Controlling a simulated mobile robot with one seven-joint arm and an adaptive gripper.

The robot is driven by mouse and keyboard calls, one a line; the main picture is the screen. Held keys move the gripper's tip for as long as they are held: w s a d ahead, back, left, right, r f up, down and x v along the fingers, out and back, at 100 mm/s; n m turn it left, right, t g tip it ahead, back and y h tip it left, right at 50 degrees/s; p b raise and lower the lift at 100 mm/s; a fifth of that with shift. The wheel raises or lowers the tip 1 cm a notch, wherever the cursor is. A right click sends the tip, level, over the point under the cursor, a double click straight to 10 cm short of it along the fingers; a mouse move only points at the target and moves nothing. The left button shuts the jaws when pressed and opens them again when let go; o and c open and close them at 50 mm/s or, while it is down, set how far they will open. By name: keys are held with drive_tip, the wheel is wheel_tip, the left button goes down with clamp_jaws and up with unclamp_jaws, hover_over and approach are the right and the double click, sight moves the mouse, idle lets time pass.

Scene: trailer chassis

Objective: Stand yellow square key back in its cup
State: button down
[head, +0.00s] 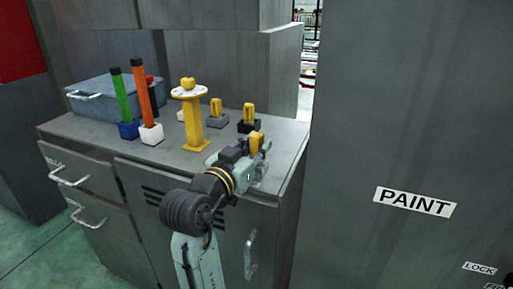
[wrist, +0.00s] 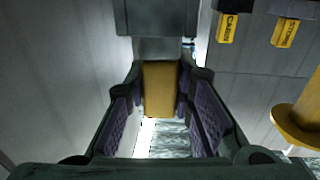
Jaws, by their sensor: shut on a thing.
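My gripper (head: 252,150) is at the right front of the grey cabinet top, shut on a yellow square key (head: 257,140). In the wrist view the key (wrist: 160,88) shows as a plain yellow block between the two dark finger pads. The gripper and key are close to the cabinet's right front edge. I cannot tell whether the key's lower end touches anything. Two other yellow keys stand upright behind it, one in a grey cup (head: 217,122) and one in a black cup (head: 249,127). The key's own cup cannot be made out clearly; my gripper covers that area.
A yellow pedestal (head: 194,125) with a round top stands left of my gripper. Farther left are a green stick (head: 122,97) in a blue cup, an orange stick (head: 143,92) in a white cup, and a blue-grey toolbox (head: 95,97). A tall grey PAINT cabinet (head: 410,110) is at right.

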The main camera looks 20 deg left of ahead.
drive_tip(key=shift+f, duration=0.55)
drive_tip(key=c, duration=1.4)
unclamp_jaws()
